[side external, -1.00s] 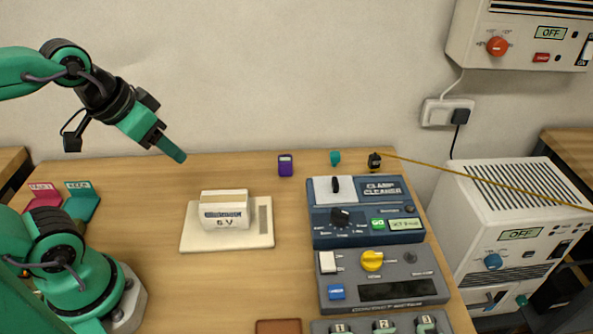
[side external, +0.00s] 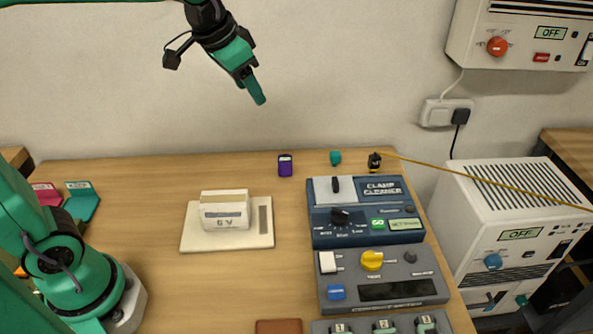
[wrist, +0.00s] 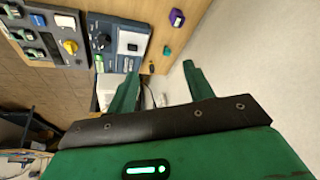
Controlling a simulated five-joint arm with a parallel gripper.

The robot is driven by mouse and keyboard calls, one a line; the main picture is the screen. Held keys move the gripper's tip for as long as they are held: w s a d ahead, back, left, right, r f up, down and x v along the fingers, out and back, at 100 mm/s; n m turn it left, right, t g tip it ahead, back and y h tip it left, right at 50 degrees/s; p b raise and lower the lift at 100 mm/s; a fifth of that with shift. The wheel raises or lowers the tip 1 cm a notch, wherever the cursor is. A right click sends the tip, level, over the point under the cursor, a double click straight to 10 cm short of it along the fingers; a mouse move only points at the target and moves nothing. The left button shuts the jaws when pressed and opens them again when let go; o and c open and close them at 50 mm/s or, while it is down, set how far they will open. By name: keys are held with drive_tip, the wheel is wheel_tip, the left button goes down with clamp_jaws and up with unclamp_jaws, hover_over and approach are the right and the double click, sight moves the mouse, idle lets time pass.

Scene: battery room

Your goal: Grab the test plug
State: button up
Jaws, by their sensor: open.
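Three small items stand along the back of the wooden table: a purple one with a pale label (side external: 285,166), a teal one (side external: 335,158) and a black one (side external: 375,162) beside a yellow cord. I cannot tell for sure which is the test plug. My gripper (side external: 257,98) is open and empty, high above the back of the table, up and left of them. In the wrist view, my open jaws (wrist: 160,70) point towards the table's edge; the purple item (wrist: 176,17) and the teal item (wrist: 167,50) show beyond them, apart from the fingers.
A white 6 V battery (side external: 225,210) sits on a pale tray (side external: 265,240). The clamp cleaner (side external: 365,212) and a grey control box (side external: 380,278) fill the table's right side. A wall socket (side external: 437,112) holds a black plug.

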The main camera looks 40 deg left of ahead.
drive_tip(key=w+d+f+m, duration=0.1)
drive_tip(key=w+d, duration=0.2)
drive_tip(key=w, duration=0.5)
drive_tip(key=m+g, duration=0.1)
drive_tip(key=m, duration=0.4)
hover_over(375, 156)
drive_tip(key=s, duration=0.2)
wheel_tip(375, 156, down, 19)
drive_tip(key=shift+g, duration=0.3)
drive_tip(key=shift+x, duration=3.9)
drive_tip(key=shift+a, duration=0.1)
clamp_jaws()
